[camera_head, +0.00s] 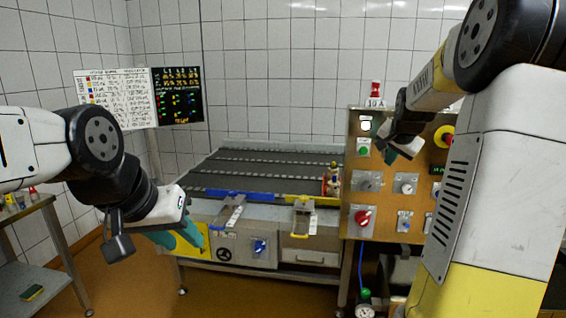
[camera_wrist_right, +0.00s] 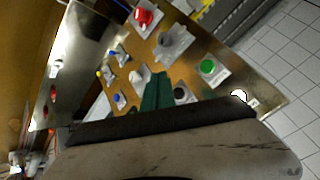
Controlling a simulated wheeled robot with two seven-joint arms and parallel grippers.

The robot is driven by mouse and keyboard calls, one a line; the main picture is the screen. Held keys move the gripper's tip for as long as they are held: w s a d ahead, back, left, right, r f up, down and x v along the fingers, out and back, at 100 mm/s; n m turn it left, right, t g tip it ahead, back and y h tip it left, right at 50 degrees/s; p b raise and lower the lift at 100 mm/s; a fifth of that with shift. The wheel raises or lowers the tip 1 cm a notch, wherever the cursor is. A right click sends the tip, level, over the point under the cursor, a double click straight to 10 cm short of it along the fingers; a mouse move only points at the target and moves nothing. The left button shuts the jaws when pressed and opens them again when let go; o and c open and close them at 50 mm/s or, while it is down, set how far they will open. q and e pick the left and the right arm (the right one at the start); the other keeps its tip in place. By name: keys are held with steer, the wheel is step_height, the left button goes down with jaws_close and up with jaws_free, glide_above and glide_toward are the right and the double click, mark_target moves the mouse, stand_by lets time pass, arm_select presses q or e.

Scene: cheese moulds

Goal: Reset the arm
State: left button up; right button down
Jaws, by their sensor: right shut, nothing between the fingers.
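My right gripper (camera_head: 388,150) is raised in front of the upper left part of the wooden control panel (camera_head: 388,220) in the head view. In the right wrist view its green fingers (camera_wrist_right: 157,94) are together with nothing between them, and the panel with its knobs lies beyond them. My left gripper (camera_head: 180,238), with teal fingers, points down and right in front of the left end of the conveyor table. It appears empty, but its finger gap is not clear.
The grey conveyor table (camera_head: 255,165) has a small figure-like object (camera_head: 333,180) at its right end. The panel carries a red knob (camera_head: 362,218) and a yellow-ringed button (camera_head: 444,136). A metal side table (camera_head: 35,265) stands at left. Charts (camera_head: 140,97) hang behind.

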steer(key=s+a+r+n+y, duration=0.25)
steer(key=s+a+n, duration=0.25)
steer(key=s+a, duration=0.8)
steer(key=s+a+f+n+g+y, duration=0.1)
steer(key=s+a+f+n, duration=0.1)
steer(key=s+a, duration=0.3)
steer(key=s+a+f+n+g+y, duration=0.1)
steer(key=s+a+f+n, duration=0.2)
steer(key=s, duration=1)
steer(key=shift+a+n, duration=0.4)
steer(key=shift+a, duration=0.85)
steer(key=shift+d, duration=0.1)
